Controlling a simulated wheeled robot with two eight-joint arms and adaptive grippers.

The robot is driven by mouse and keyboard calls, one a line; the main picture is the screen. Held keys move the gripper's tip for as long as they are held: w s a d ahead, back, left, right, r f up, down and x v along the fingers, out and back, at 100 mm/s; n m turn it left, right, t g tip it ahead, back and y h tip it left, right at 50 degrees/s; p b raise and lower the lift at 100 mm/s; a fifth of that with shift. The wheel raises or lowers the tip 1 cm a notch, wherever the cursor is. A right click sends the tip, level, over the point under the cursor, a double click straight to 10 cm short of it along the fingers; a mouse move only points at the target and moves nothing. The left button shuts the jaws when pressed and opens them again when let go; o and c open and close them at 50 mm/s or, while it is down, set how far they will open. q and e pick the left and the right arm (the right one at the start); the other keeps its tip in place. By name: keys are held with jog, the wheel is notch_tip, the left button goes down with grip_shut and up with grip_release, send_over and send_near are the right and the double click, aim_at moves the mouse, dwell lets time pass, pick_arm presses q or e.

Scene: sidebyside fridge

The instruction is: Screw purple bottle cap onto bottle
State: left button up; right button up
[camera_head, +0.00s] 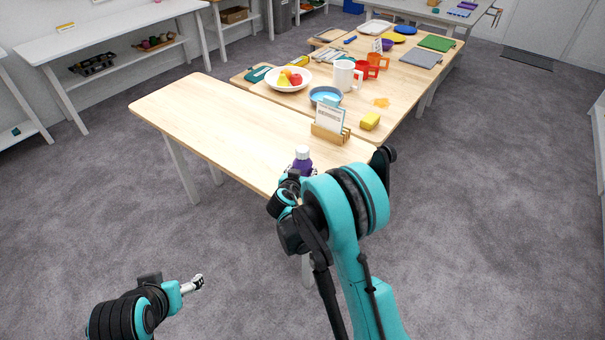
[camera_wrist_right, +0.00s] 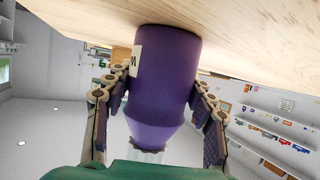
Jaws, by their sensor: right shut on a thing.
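The purple bottle (camera_head: 302,165) stands near the front edge of the wooden table, with a whitish top (camera_head: 302,152). I cannot tell whether that top is a cap or the bare neck, and I see no separate purple cap. In the right wrist view, which is upside down, the bottle (camera_wrist_right: 165,65) has its base at the tabletop and a pale, translucent neck part (camera_wrist_right: 150,156) at the lower edge. My right gripper (camera_wrist_right: 160,90) is shut on the bottle, one finger on each side. My left gripper (camera_head: 194,283) is low over the floor at left, apart from the table; its opening is too small to judge.
The table's left part is clear.

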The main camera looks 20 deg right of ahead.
aim_at(301, 163)
jog(key=shift+r, duration=0.1)
notch_tip(301, 163, up, 4)
jog(key=shift+r+p, duration=0.25)
jog(key=shift+p, duration=1)
jog(key=s+d+r+p, duration=0.1)
jog(key=s+d+r, duration=0.1)
jog(key=s, duration=0.3)
jog(key=s+d+r+p, duration=0.2)
jog(key=s+d+r, duration=0.1)
jog(key=s+r, duration=0.1)
jog(key=shift+s+r, duration=0.15)
jog(key=shift+s, duration=0.65)
jog(key=o, duration=0.6)
jog(key=shift+a, duration=0.1)
jog(key=c, duration=1)
jog(key=s+a+r, duration=0.1)
jog(key=s+a, duration=0.1)
jog(key=s+a+r+n+y, duration=0.1)
jog(key=s+a+r, duration=0.1)
jog(key=a, duration=0.1)
jog(key=s+a+r+n+t+y, duration=0.1)
jog(key=s+a+r, duration=0.1)
jog(key=shift+s+a, duration=0.15)
jog(key=shift+s, duration=0.25)
